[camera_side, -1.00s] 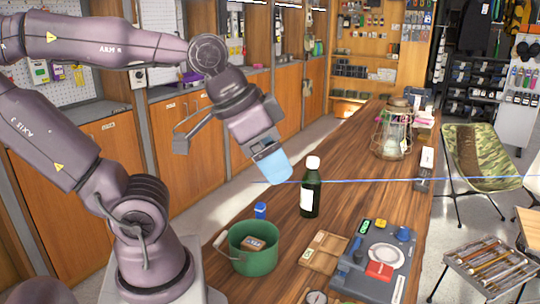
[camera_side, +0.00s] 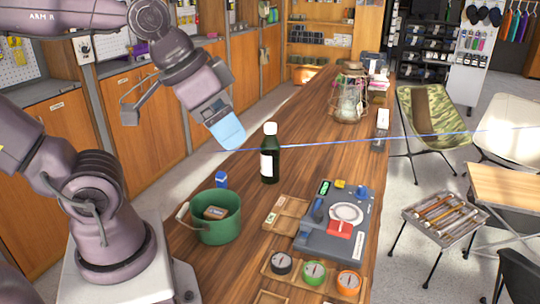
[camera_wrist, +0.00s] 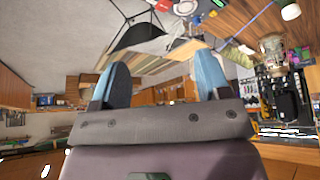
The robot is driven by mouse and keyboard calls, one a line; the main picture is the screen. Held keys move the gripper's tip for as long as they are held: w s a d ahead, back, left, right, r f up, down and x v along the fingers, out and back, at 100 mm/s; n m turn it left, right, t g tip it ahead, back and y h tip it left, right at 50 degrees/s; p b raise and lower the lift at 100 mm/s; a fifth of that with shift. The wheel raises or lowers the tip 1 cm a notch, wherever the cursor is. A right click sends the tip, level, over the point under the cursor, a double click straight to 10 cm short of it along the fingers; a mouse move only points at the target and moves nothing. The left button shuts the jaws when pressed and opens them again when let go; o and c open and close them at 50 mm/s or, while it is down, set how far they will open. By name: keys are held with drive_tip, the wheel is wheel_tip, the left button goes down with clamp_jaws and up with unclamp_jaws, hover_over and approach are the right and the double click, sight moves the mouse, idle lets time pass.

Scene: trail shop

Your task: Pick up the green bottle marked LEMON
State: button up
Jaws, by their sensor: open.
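A dark green bottle (camera_side: 270,163) with a white cap and a white label stands upright on the wooden table. The writing on its label is too small to read. My gripper (camera_side: 228,137) has light blue fingers and hangs in the air to the left of the bottle, about level with its cap in the picture and apart from it. In the wrist view my gripper (camera_wrist: 160,82) shows its two blue fingers spread wide with nothing between them. I cannot make out the bottle for sure in the wrist view.
A green pot (camera_side: 217,226) and a small blue-capped item (camera_side: 221,179) stand left of the bottle. A grey device (camera_side: 337,228), a wooden tray (camera_side: 286,216) and several compasses lie at the front right. A wire lantern (camera_side: 349,98) stands farther back. A thin blue line crosses the side view.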

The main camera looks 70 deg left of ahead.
drive_tip(key=o, duration=0.4)
drive_tip(key=m+g+y, duration=0.3)
drive_tip(key=m+y, duration=1.1)
drive_tip(key=y, duration=0.3)
hover_over(269, 159)
drive_tip(key=s+d, duration=0.5)
drive_tip(key=s, duration=0.1)
wheel_tip(269, 159, down, 20)
drive_tip(key=w+f+m+t, duration=0.1)
drive_tip(key=f+m+t, duration=0.1)
drive_tip(key=m, duration=0.1)
drive_tip(key=w+f+m+t+h, duration=0.1)
drive_tip(key=f+m+t, duration=0.1)
drive_tip(key=f+m, duration=0.1)
drive_tip(key=w+a+f+m+t, duration=0.1)
drive_tip(key=w+f+m+t, duration=0.1)
drive_tip(key=m+t, duration=0.1)
drive_tip(key=shift+a+f+m+h, duration=0.1)
drive_tip(key=shift+f+m+h, duration=0.15)
drive_tip(key=shift+m+h, duration=0.25)
drive_tip(key=shift+s+f+x, duration=0.1)
drive_tip(key=shift+x, duration=1.75)
drive_tip(key=shift+s+f+x, duration=0.15)
drive_tip(key=shift+x, duration=1.7)
